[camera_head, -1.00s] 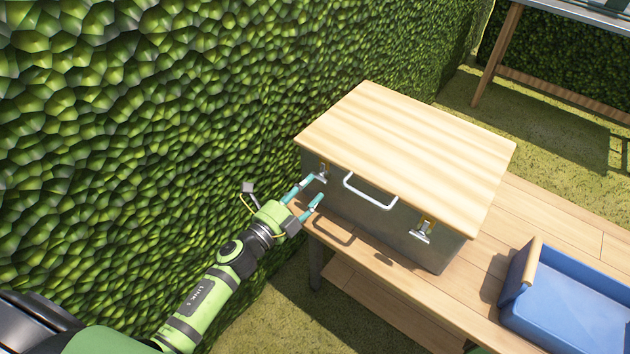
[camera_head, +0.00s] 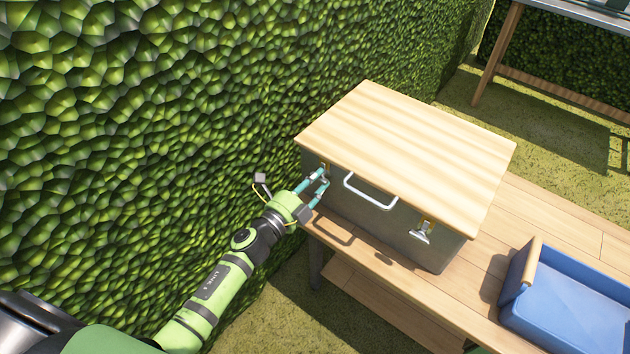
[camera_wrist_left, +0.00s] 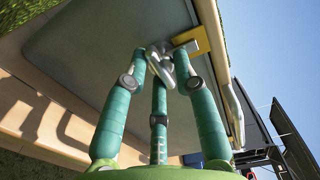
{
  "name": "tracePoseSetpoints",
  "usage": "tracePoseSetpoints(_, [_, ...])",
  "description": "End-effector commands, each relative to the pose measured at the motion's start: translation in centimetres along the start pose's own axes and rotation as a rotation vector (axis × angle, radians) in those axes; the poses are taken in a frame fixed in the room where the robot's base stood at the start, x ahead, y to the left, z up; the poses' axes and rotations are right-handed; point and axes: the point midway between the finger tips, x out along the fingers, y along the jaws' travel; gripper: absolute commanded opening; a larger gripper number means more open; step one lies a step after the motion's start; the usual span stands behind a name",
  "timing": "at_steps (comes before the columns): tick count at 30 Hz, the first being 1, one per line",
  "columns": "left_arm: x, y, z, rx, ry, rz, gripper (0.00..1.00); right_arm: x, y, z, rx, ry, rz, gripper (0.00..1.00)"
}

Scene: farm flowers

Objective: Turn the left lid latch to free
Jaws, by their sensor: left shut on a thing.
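A grey box (camera_head: 378,221) with a pale wooden lid (camera_head: 407,139) stands on a wooden table. The left lid latch is at the left of the box's front, mostly covered by my fingers in the head view. In the left wrist view the silver latch (camera_wrist_left: 160,62) with its yellow plate (camera_wrist_left: 190,41) shows between my fingertips. My left gripper (camera_head: 320,176) is shut on the latch; it also shows in the left wrist view (camera_wrist_left: 163,68). The right latch (camera_head: 423,232) hangs at the right of the front. My right gripper is not in view.
A white handle (camera_head: 369,193) sits on the front between the latches. A blue tray (camera_head: 577,318) with a wooden grip stands on the table (camera_head: 493,250) at the right. A green hedge wall (camera_head: 150,120) rises close to the left of the box and arm.

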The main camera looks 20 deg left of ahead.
Motion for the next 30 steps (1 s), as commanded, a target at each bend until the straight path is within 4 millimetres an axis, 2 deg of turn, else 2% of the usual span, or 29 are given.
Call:
tracePoseSetpoints(11, [0.1,-0.6,0.0,-0.162,0.003,-0.007,0.00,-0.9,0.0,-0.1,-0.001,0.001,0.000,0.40])
tracePoseSetpoints(30, [0.2,-0.8,0.2,-0.758,0.004,-0.011,0.00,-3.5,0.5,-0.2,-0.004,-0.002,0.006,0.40])
